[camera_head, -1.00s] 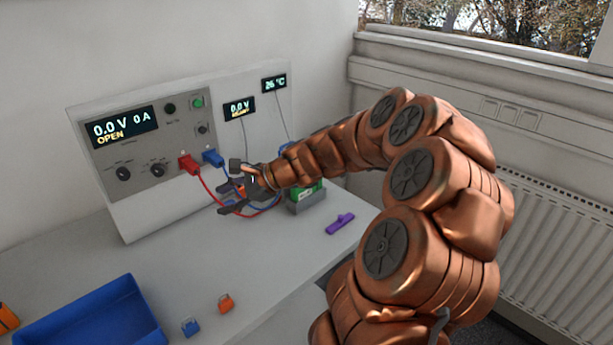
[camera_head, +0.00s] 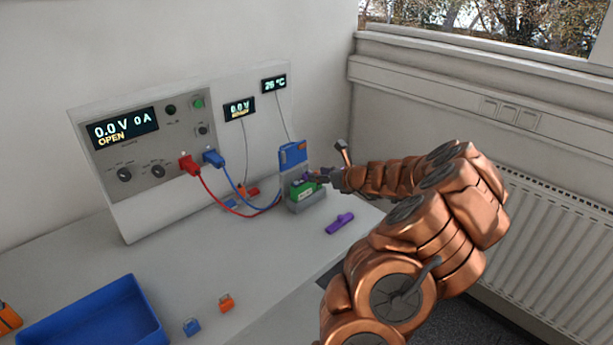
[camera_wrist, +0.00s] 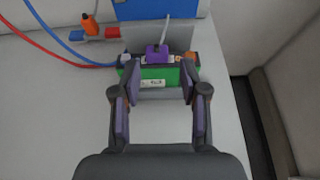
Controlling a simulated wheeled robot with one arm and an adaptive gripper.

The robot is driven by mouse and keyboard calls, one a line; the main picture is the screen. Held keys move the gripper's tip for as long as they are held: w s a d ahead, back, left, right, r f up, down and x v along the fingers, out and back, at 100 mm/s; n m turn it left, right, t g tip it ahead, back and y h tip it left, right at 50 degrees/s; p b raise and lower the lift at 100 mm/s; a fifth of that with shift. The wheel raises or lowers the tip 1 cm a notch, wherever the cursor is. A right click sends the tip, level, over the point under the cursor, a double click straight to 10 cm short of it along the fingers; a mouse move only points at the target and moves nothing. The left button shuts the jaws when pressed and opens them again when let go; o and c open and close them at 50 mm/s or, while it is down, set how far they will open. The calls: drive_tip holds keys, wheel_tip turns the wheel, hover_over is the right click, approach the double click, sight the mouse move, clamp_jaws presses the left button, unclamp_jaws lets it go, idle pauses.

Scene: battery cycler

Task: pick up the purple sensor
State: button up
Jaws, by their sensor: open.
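The purple sensor (camera_wrist: 157,53) is a small block with a pale wire, sitting on top of the green battery (camera_wrist: 155,76). In the head view the sensor is mostly hidden by my gripper, while the battery (camera_head: 303,189) shows in its grey holder (camera_head: 307,202). My gripper (camera_wrist: 158,74) is open and empty. In the wrist view its fingers appear on either side of the battery, with the sensor between and just beyond the fingertips. I cannot tell whether they touch anything. In the head view my gripper (camera_head: 323,177) is at the battery's right side.
A separate purple piece (camera_head: 340,223) lies on the table right of the holder. A blue block (camera_head: 292,154) stands behind the battery. Red (camera_head: 215,200) and blue cables run from the cycler panel (camera_head: 150,150).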

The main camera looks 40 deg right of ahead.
drive_tip(key=shift+w+a+f+p, duration=0.15)
drive_tip(key=shift+w+p, duration=0.2)
drive_tip(key=shift+w, duration=0.3)
drive_tip(key=shift+p+x, duration=0.6)
drive_tip(key=shift+x, duration=1.3)
drive_tip(key=shift+f, duration=0.15)
clamp_jaws()
